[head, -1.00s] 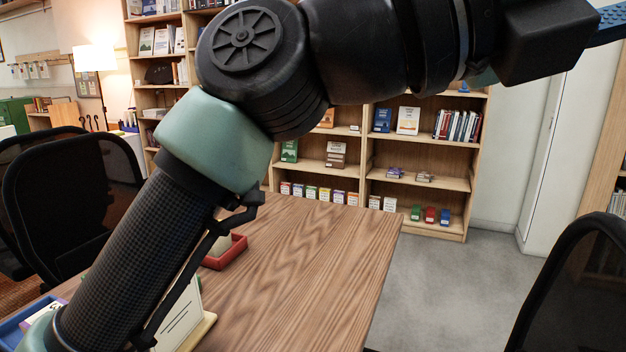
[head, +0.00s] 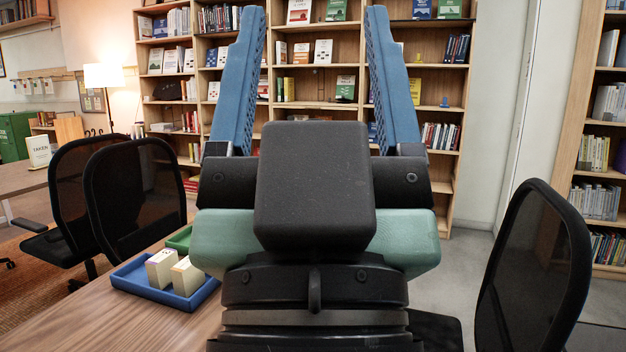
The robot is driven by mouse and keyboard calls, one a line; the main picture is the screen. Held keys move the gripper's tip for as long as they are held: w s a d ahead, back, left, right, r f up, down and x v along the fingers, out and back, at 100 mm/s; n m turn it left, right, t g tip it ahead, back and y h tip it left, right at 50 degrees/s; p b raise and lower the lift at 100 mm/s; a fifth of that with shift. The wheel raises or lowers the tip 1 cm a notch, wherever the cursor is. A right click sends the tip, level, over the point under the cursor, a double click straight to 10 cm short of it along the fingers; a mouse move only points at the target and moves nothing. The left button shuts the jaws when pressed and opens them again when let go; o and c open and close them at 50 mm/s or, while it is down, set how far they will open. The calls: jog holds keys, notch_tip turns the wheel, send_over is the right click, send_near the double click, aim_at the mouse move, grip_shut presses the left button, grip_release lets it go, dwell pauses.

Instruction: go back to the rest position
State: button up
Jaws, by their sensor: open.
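My gripper (head: 315,85) stands upright in the middle of the head view, close to the camera. Its two blue fingers point up and are wide apart, with only the bookshelf seen between them. It is open and holds nothing. My gripper's body hides much of the wooden table (head: 70,330) and the lower part of the shelves behind it.
A blue tray (head: 128,285) with two pale blocks (head: 186,277) sits on the table at the lower left, beside a green tray (head: 180,239). Black chairs stand left (head: 135,190) and right (head: 535,270). A tall bookshelf (head: 300,105) fills the back.

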notch_tip(320, 180, up, 28)
jog(key=p, duration=2.6)
jog(key=shift+w, duration=0.4)
jog(key=shift+d, duration=0.1)
